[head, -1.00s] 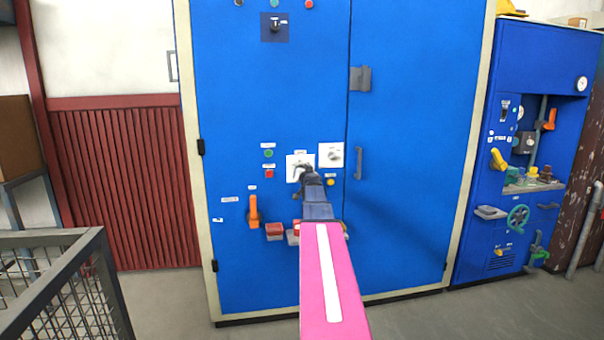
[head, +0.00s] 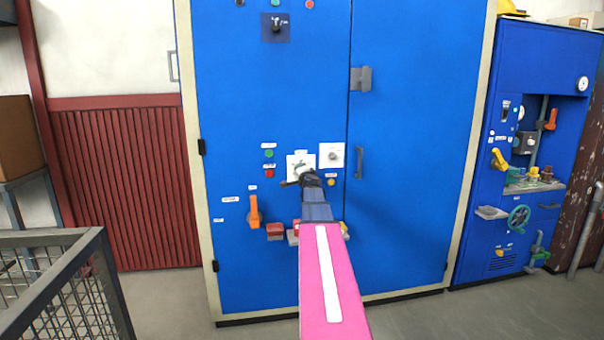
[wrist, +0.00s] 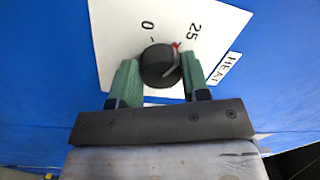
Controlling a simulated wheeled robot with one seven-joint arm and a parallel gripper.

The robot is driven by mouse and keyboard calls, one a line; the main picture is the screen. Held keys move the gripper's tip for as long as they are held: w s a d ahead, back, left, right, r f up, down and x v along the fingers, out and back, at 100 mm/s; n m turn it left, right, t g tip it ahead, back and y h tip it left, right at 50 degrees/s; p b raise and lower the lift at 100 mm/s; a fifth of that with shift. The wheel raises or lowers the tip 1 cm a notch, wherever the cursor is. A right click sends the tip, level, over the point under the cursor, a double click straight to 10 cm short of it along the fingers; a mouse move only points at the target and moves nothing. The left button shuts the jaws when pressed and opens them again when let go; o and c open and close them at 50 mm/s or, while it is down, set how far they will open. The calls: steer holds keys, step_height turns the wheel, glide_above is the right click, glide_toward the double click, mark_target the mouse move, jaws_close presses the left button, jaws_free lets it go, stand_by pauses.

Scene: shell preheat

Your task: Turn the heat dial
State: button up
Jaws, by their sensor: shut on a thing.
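The heat dial (wrist: 160,66) is a round black knob on a white square plate (wrist: 115,30), under marks reading 0 and 25. A HEAT label (wrist: 229,68) sits on the right of the plate in the wrist view. A small red mark shows at the knob's edge, toward the 25. My gripper (wrist: 159,78) has its green fingers on both sides of the knob and is shut on it. In the head view, my gripper (head: 306,181) is at the left white plate (head: 293,160) of the blue cabinet and partly hides the dial.
A second white plate with a knob (head: 332,155) is just right of the dial. An orange lever (head: 254,212), a red block (head: 275,231) and small green and red buttons are close by on the left. A cabinet handle (head: 358,163) is to the right. A mesh cage (head: 60,280) stands at lower left.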

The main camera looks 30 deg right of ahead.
steer(key=shift+m, duration=0.7)
steer(key=o, duration=0.9)
steer(key=v, duration=1)
steer(key=shift+s+a, duration=0.1)
steer(key=shift+s, duration=0.3)
steer(key=shift+f, duration=0.1)
